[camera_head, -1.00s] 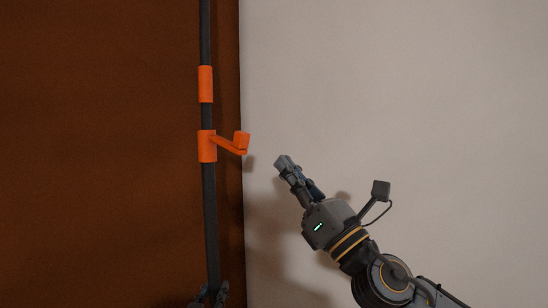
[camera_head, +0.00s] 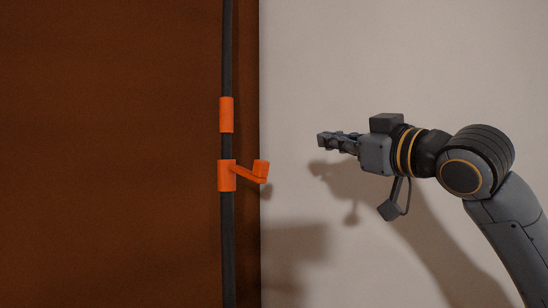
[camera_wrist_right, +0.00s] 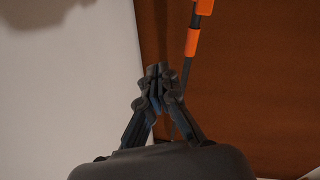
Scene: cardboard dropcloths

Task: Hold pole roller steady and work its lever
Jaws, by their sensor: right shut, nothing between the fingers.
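The pole roller is a dark upright pole (camera_head: 227,250) with an orange sleeve (camera_head: 226,115) and a lower orange collar (camera_head: 226,176). An orange lever (camera_head: 261,172) juts right from the collar, its end turned up. My right gripper (camera_head: 321,140) is shut and empty, to the right of the lever and a little higher, clearly apart from it. In the right wrist view its fingers (camera_wrist_right: 157,70) are together; the pole (camera_wrist_right: 187,66) with orange parts (camera_wrist_right: 192,42) runs past them at upper right. My left gripper is not in view.
A brown panel (camera_head: 110,150) lies behind the pole, its edge just right of it. A pale plain surface (camera_head: 330,60) fills the right side. The room between the lever and my right gripper is clear.

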